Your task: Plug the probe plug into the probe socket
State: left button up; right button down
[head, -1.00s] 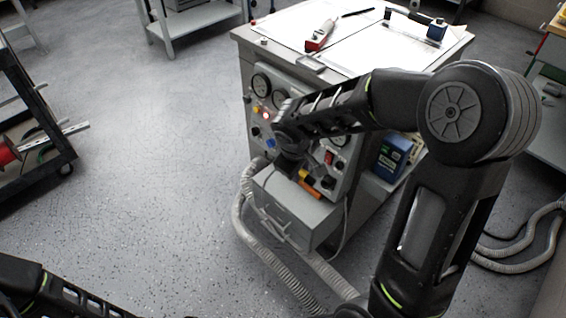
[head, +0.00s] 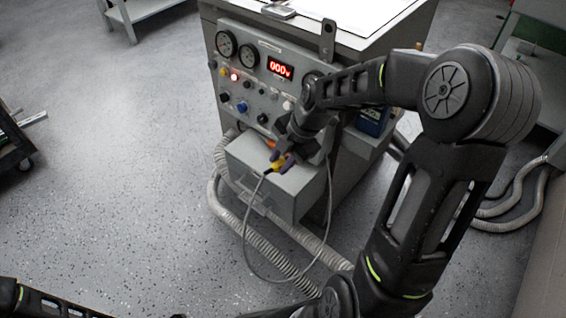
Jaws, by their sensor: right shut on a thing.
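A thin grey cable (head: 245,225) runs from the plug, loops down towards the floor and back up. The plug is apart from the panel. The panel (head: 256,88) carries two gauges, a red display reading about 000, and several coloured knobs or sockets; I cannot tell which is the probe socket. My right forearm hides the panel's right part. Only my left arm shows at the bottom left, not its gripper.
A grey drawer box (head: 300,185) juts out under the panel. Corrugated hoses (head: 232,213) lie on the floor before it. A blue box (head: 373,122) stands at the cabinet's right side.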

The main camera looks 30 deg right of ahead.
jog(key=shift+w+n+y, duration=0.25)
jog(key=shift+n+y, duration=0.05)
jog(key=shift+n, duration=0.4)
jog(key=shift+f, duration=0.15)
jog(key=shift+b, duration=0.75)
jog(key=shift+d, duration=0.15)
jog(key=shift+w+d+f+b, duration=0.15)
jog(key=shift+w+d+b, duration=0.1)
jog(key=shift+d, duration=0.65)
jog(key=shift+w+d+f+b, duration=0.1)
jog(key=shift+w+d+b, duration=0.15)
jog(key=shift+d, duration=0.65)
jog(key=shift+w+d+f+b, duration=0.15)
jog(key=shift+w+d, duration=0.15)
jog(key=shift+d, duration=0.6)
jog(key=shift+b, duration=0.35)
jog(key=shift+w+d+f+b, duration=0.15)
jog(key=shift+w+d+b, duration=0.1)
jog(key=shift+d, duration=0.55)
jog(key=shift+w+d+f+b, duration=0.15)
jog(key=shift+w+d+b, duration=0.05)
jog(key=shift+d, duration=0.55)
